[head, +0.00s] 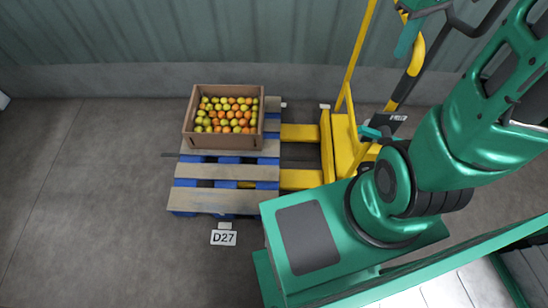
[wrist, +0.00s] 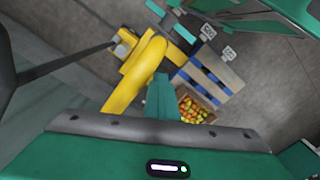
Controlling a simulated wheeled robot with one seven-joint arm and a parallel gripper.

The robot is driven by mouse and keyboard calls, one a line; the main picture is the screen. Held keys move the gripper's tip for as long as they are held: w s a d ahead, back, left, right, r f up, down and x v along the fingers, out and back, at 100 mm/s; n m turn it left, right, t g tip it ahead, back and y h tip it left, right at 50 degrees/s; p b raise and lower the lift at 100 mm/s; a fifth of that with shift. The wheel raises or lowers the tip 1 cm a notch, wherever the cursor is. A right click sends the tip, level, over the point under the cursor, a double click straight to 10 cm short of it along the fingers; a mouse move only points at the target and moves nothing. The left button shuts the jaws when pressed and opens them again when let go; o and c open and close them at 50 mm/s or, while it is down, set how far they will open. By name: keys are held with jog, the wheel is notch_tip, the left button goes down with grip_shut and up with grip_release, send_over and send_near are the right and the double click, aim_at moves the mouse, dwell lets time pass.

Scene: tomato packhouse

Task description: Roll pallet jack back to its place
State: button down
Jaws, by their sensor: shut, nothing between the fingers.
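A yellow pallet jack (head: 342,140) stands behind my arm, right of a pallet. Its yellow forks (head: 302,132) run left to the pallet and appear to enter under it. A tall yellow bar rises from its body, and a curved yellow handle part (head: 417,58) shows at the upper right. In the wrist view the curved yellow handle (wrist: 137,78) looms close to the fingers. My gripper (wrist: 160,97) is shut and empty beside that handle; whether it touches cannot be told. In the head view my gripper (head: 409,36) is near the handle's top, partly cut off.
The pallet (head: 225,198) has wooden slats on blue blocks. It carries a brown crate (head: 209,142) of red and yellow tomatoes. A floor label reading D27 (head: 223,238) lies in front. A corrugated wall stands behind. The concrete floor at left (head: 85,200) is clear.

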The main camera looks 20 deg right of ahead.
jog(key=s+d, duration=0.3)
jog(key=d, duration=0.7)
jog(key=shift+s+d, duration=0.25)
jog(key=shift+d, duration=0.1)
jog(key=shift+d, duration=0.1)
jog(key=s+d, duration=0.2)
jog(key=d, duration=0.5)
jog(key=s+d, duration=0.3)
jog(key=d, duration=0.5)
jog(key=s+d, duration=0.2)
jog(key=d, duration=0.5)
jog(key=s+d, duration=0.3)
jog(key=d, duration=0.5)
jog(key=shift+d, duration=0.2)
